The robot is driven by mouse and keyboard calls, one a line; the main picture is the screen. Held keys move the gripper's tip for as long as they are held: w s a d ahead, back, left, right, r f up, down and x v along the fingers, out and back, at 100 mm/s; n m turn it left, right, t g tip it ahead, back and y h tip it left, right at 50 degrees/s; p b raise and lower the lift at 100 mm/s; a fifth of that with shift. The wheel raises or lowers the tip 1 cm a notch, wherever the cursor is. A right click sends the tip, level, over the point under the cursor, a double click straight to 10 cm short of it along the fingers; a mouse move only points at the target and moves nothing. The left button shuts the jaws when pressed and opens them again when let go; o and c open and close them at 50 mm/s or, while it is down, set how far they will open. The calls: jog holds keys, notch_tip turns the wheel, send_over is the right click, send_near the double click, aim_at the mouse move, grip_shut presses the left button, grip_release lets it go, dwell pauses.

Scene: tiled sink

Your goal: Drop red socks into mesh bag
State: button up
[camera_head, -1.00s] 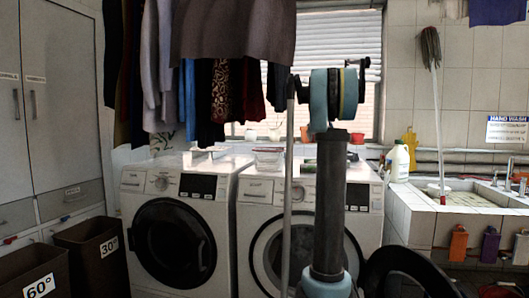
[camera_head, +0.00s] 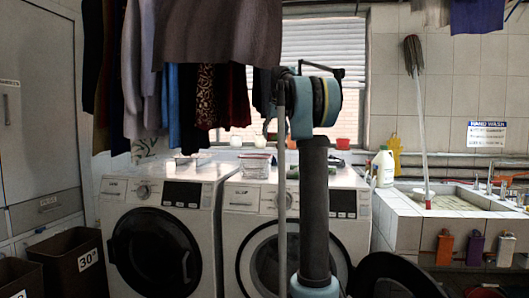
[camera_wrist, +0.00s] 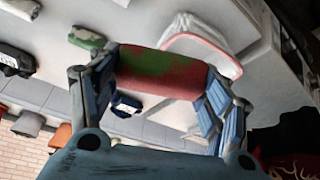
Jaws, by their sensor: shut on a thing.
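In the wrist view my gripper (camera_wrist: 161,78) is shut on a rolled red bundle with green patches (camera_wrist: 165,73), which looks like the red socks. The bundle lies crosswise between both fingers. Just beyond it is a pale, see-through container with a red rim (camera_wrist: 202,38). It may be the mesh bag; I cannot tell for sure. A similar clear container with a reddish rim (camera_head: 255,166) stands on the washing machines in the head view. My gripper and the bundle cannot be made out in the head view.
A green and white roll (camera_wrist: 87,38) lies near the gripper. Two front-loading washers (camera_head: 163,252) stand below hanging clothes (camera_head: 205,95). A tiled sink (camera_head: 455,200) with a white bottle (camera_head: 384,166) is at right. Brown bins (camera_head: 70,262) stand at left.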

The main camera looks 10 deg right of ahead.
jog(key=a, duration=0.2)
jog(key=w+a, duration=0.1)
jog(key=a, duration=0.1)
notch_tip(320, 180, down, 2)
jog(key=shift+a, duration=0.1)
jog(key=shift+f, duration=2.3)
jog(key=shift+w+a+f, duration=0.1)
jog(key=shift+a+f, duration=0.05)
jog(key=shift+a, duration=0.2)
jog(key=shift+f, duration=0.25)
jog(key=o, duration=1)
jog(key=shift+o, duration=0.2)
